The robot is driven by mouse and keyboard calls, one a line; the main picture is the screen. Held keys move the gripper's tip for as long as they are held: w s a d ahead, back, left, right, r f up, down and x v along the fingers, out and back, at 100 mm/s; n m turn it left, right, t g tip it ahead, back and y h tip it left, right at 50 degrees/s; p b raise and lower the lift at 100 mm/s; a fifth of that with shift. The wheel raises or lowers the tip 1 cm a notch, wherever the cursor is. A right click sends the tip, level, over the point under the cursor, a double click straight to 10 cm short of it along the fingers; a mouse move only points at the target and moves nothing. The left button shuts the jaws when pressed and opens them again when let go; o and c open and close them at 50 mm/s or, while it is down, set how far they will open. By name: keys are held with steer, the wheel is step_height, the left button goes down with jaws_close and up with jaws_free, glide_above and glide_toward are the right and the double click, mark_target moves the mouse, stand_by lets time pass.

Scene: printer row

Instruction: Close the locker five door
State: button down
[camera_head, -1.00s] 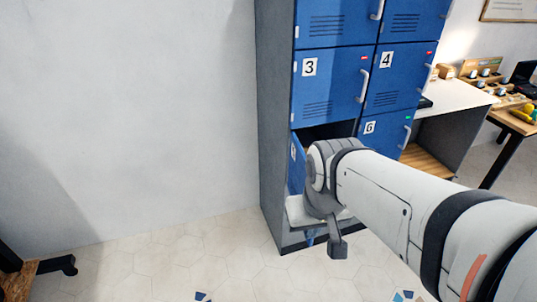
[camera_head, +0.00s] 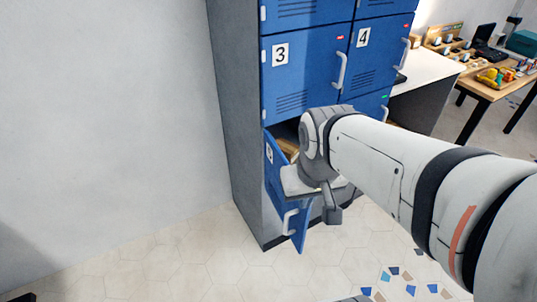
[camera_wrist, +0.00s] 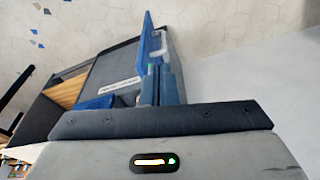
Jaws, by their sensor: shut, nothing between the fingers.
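The locker five door (camera_head: 274,172) is blue and stands open, swung out from its left side at the bottom of the left locker column. Its number plate is seen at a slant, and its pale handle (camera_head: 288,221) shows low on the outer part. My gripper (camera_head: 303,181) is in front of the opening at the door's right, overlapping part of it. Its fingertips are hidden in the head view. In the wrist view my gripper (camera_wrist: 160,82) is shut and empty, with the blue door (camera_wrist: 153,40) beyond it. I cannot tell whether they touch.
Locker three (camera_head: 303,72) and locker four (camera_head: 377,55) are shut above. The grey locker side (camera_head: 232,110) faces a plain wall. A white counter (camera_head: 432,68) and a wooden table (camera_head: 490,92) stand at the right.

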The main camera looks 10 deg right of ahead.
steer(key=w+a+f+n+h+b, duration=0.3)
steer(key=a+f+n+h+b, duration=0.2)
steer(key=f+n+b, duration=0.4)
steer(key=w+a+f+n+h+b, duration=0.2)
steer(key=a+f+n+h+b, duration=0.3)
steer(key=f+n, duration=0.6)
steer(key=b, duration=0.5)
glide_toward(300, 234)
steer(key=s+x, duration=0.1)
steer(key=x, duration=0.4)
steer(key=shift+w+d+g+y, duration=0.3)
steer(key=shift+w+d+y, duration=0.1)
steer(key=shift+w, duration=0.2)
